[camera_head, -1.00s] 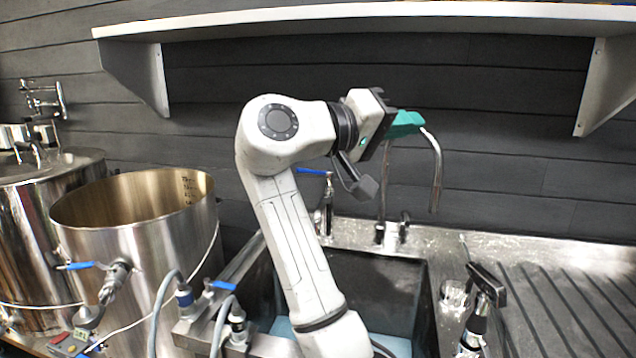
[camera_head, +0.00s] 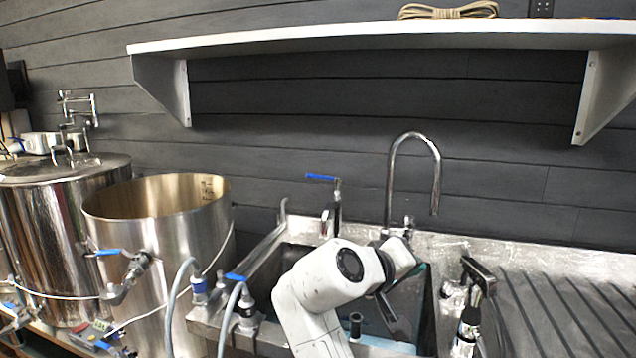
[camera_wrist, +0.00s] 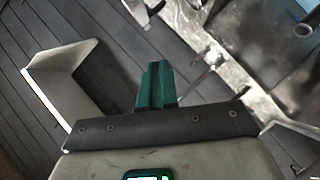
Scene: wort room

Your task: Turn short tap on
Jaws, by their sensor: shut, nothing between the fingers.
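The short tap (camera_head: 335,205) stands at the back left of the sink, with a blue lever handle (camera_head: 321,178) on top pointing left. My gripper is shut and empty; its green fingers (camera_wrist: 156,72) lie together in the wrist view. In the head view my arm's wrist hides most of the gripper, with only a bit of green showing low over the sink, to the right of and below the short tap. I cannot tell its exact distance from the tap. The wrist view does not clearly show the blue handle.
A tall gooseneck tap (camera_head: 438,180) stands right of the short tap. The sink (camera_head: 300,258) lies below, with a ribbed drainer (camera_head: 560,300) to the right. A steel pot (camera_head: 180,235) with a blue-handled valve is at left. A white shelf (camera_head: 380,38) hangs above.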

